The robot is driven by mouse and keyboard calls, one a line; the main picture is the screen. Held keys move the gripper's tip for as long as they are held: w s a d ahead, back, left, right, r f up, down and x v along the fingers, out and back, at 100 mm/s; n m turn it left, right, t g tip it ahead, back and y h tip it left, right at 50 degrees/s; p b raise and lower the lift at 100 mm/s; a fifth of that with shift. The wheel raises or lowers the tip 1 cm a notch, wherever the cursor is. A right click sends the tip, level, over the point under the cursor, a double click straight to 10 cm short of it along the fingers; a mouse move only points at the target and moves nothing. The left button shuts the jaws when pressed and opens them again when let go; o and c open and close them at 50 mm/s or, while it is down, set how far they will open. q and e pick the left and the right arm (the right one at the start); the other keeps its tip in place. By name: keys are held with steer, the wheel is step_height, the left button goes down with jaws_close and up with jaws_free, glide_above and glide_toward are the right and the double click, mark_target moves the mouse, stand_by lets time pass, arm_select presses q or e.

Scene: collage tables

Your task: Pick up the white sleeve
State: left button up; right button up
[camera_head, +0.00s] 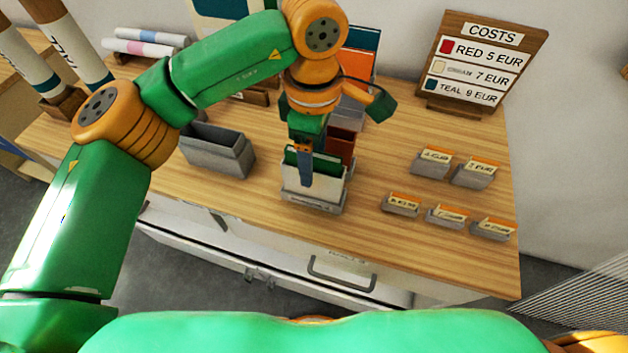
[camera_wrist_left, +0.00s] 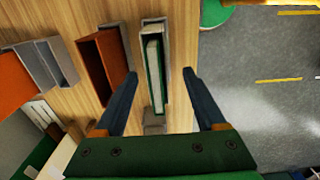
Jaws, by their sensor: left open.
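In the left wrist view a pale edge (camera_wrist_left: 151,38) and a green edge (camera_wrist_left: 155,82) show inside the same holder (camera_wrist_left: 166,50). My left gripper (camera_head: 305,172) points down over this holder, its fingers partly covering the sleeves. In the left wrist view its open fingers (camera_wrist_left: 160,74) lie either side of the holder, with nothing gripped. Whether they touch it I cannot tell. My right gripper is out of view.
An empty grey bin (camera_head: 217,150) is to the left. Several small labelled card holders (camera_head: 434,162) stand at right, below a costs sign (camera_head: 478,62). Bare wooden tabletop (camera_head: 375,165) lies between.

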arm_select(q)
steer(key=shift+w+f, duration=0.2)
steer(key=shift+f, duration=0.45)
steer(key=shift+w+f, duration=0.2)
steer(key=shift+f, duration=0.4)
steer(key=shift+s+r, duration=0.1)
steer(key=shift+s, duration=0.1)
steer(key=c, duration=0.7)
jaws_close()
steer(key=shift+w+r, duration=0.1)
